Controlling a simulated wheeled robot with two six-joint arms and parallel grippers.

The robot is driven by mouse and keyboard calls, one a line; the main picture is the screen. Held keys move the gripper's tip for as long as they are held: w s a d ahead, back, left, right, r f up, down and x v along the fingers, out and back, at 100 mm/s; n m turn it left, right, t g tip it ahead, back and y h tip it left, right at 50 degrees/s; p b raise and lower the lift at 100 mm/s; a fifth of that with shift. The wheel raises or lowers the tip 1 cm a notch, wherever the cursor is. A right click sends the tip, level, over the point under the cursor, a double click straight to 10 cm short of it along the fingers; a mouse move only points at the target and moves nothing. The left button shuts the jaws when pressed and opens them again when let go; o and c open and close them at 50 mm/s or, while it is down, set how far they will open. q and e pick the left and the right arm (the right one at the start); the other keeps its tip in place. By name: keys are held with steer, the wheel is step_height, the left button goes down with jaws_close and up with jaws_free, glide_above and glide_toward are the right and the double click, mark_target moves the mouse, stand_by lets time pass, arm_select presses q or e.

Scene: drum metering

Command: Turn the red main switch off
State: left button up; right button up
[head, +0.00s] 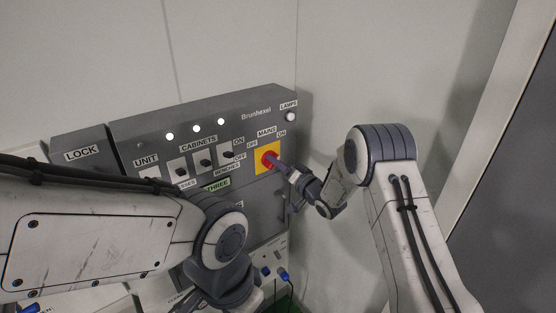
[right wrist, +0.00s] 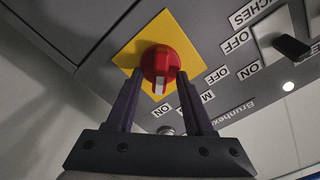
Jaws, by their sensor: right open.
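The red main switch (head: 268,159) is a round knob on a yellow plate (head: 263,168) at the right of the grey panel. In the right wrist view the red switch (right wrist: 160,65) has a white mark that points down in the picture, toward a label ON. My right gripper (head: 278,164) is open in front of the switch. In the right wrist view its fingertips (right wrist: 160,74) stand on both sides of the knob; I cannot tell whether they touch it. My left arm crosses the lower left of the head view, and its gripper fingers do not show.
The grey panel (head: 120,134) also carries black cabinet switches (head: 205,162), several lit white lamps (head: 196,128) and a LAMPS button (head: 290,116). My left arm hides the panel's lower left. Blue plugs (head: 283,275) show below. Bare wall lies right of the panel.

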jaws_close()
steer(key=shift+s+a+n+b, duration=0.1)
steer(key=shift+a+n+b, duration=0.05)
steer(key=shift+n+b, duration=5.4)
steer(key=shift+s+a+n+b, duration=0.15)
steer(key=shift+n+b, duration=3.3)
steer(key=shift+b, duration=4.1)
